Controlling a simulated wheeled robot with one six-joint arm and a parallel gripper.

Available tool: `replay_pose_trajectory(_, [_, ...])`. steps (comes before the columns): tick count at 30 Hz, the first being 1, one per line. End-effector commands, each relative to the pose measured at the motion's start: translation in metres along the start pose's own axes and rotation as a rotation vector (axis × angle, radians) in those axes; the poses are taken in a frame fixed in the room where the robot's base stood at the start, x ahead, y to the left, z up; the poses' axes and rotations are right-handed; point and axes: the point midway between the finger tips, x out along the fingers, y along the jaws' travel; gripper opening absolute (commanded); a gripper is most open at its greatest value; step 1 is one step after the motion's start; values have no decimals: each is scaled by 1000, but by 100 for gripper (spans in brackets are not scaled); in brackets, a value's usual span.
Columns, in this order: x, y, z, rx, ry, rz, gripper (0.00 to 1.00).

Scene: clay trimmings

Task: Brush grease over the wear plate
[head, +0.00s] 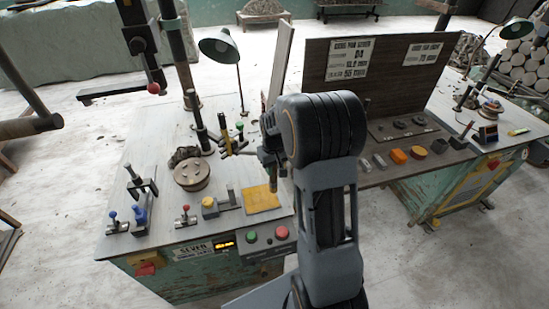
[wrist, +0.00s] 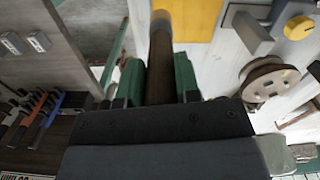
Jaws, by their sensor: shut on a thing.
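The wear plate is a flat yellow square (head: 262,199) on the left workbench, near its front edge. Part of it shows at the top of the wrist view (wrist: 196,18). My gripper (wrist: 158,80) is shut on a brush (wrist: 161,50), whose round brown handle sits between the green jaws. The brush runs toward the top of the wrist view, with a pale band near its far end, beside the yellow plate. In the head view my gripper (head: 271,165) is just behind the plate, partly hidden by my arm.
A wooden reel (head: 192,174), a yellow knob (head: 209,205) and small clamps (head: 138,213) stand left of the plate. A lamp (head: 221,47) and an upright white panel (head: 280,65) rise behind. A dark board (head: 375,65) stands right. Red and green buttons line the bench front.

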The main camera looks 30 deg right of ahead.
Motion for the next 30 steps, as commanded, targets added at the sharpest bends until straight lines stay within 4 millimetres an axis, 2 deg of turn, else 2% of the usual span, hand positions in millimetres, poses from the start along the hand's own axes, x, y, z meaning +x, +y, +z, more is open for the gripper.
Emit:
replay_pose_trajectory(3, [-15, 1, 0, 1, 1, 0, 3])
replay_pose_trajectory(9, [-27, 0, 0, 0, 1, 0, 3])
replay_pose_trajectory(30, [-26, -1, 0, -2, 1, 0, 3])
